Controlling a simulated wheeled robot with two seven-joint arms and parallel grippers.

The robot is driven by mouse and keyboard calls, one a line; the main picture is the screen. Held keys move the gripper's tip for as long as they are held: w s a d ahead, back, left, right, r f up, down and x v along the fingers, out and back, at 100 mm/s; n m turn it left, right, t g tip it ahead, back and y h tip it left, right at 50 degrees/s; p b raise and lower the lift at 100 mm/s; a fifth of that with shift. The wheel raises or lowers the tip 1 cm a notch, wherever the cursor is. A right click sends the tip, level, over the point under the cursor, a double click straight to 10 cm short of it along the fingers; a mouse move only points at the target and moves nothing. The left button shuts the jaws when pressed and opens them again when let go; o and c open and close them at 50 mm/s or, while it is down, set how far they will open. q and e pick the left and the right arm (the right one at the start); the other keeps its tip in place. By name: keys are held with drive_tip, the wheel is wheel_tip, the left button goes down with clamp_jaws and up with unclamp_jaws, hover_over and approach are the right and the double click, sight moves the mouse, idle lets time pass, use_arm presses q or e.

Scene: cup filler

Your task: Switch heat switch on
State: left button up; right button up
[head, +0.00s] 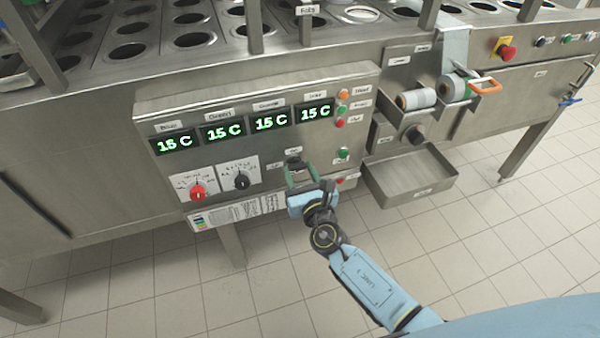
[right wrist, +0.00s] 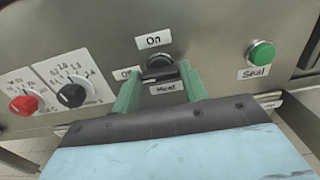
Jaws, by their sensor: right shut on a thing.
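The heat switch (right wrist: 160,66) is a black rotary knob on the steel control panel. Labels reading On above it, Heat below it and a partly hidden one to its left surround it in the right wrist view. In the head view the switch (head: 294,163) is partly behind my gripper. My right gripper (right wrist: 160,85) has its green fingers on either side of the knob and is shut on it. In the head view the right gripper (head: 299,176) reaches the panel from below. The knob's exact pointing direction is hard to tell. My left gripper is not in view.
A red dial (head: 197,191) and a black dial (head: 241,181) sit left of the switch. A green Seal button (right wrist: 260,54) is to its right. Four displays read 15 C, the rightmost one (head: 315,112) near orange, green and red indicators. A steel tray (head: 411,180) juts out at right.

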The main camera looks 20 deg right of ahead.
drive_tip(key=shift+m, duration=0.3)
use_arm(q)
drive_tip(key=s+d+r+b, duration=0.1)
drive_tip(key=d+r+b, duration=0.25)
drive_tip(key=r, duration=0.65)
use_arm(e)
drive_tip(key=m, duration=0.7)
drive_tip(key=shift+d+f+b, duration=0.1)
drive_tip(key=shift+f+b, duration=0.05)
drive_tip(key=shift+b, duration=0.15)
drive_tip(key=m+b, duration=0.1)
drive_tip(key=m, duration=0.3)
drive_tip(key=shift+b, duration=0.3)
drive_tip(key=m+b, duration=0.1)
drive_tip(key=m, duration=0.2)
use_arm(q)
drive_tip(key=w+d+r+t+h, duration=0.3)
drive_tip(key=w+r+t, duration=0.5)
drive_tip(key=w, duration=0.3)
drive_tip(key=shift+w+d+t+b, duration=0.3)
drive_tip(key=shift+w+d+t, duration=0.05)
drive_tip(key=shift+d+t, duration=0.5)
use_arm(e)
drive_tip(key=shift+m, duration=1.7)
drive_tip(key=o, duration=1)
drive_tip(key=shift+s, duration=0.1)
